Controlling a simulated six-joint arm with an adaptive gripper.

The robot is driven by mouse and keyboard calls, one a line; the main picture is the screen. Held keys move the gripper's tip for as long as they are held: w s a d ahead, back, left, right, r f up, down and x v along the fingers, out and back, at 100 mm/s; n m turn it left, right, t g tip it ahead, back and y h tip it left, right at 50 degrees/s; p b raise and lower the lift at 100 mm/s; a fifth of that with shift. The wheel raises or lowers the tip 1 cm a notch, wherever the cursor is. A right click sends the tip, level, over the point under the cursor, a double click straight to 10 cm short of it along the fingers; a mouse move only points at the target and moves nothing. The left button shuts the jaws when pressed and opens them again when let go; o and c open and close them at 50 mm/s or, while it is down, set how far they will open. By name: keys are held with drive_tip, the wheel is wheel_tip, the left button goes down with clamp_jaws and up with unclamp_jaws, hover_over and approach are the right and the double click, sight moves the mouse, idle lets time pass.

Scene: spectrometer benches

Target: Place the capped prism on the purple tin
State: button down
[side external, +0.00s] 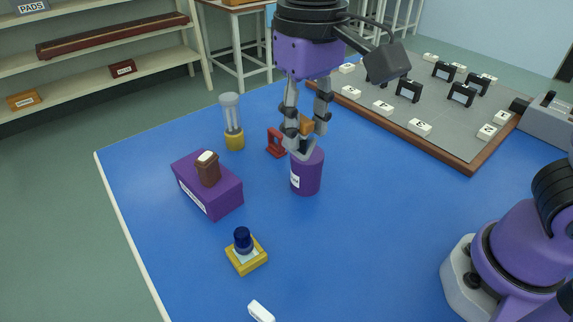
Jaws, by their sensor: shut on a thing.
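The purple tin (307,177) is an upright cylinder with a white label, standing on the blue table directly below my gripper. The fingertips are at the tin's top edge in this view. I cannot tell whether the held piece touches the tin.
A purple box (222,197) bears a brown, white-topped block (208,170). Nearby are a clear-topped yellow cylinder (233,125), a red stand (275,143) and a dark blue knob (243,238) on a yellow base. A grey board (455,140) lies behind right. The table right of the tin is clear.

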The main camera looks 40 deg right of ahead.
drive_tip(key=w+d+f, duration=0.4)
drive_tip(key=w+d, duration=0.1)
drive_tip(key=w+d+f, duration=0.2)
drive_tip(key=w+d, duration=0.1)
drive_tip(key=shift+d+f, duration=0.3)
drive_tip(key=shift+f, duration=1.95)
drive_tip(key=shift+f, duration=0.1)
drive_tip(key=c, duration=0.5)
unclamp_jaws()
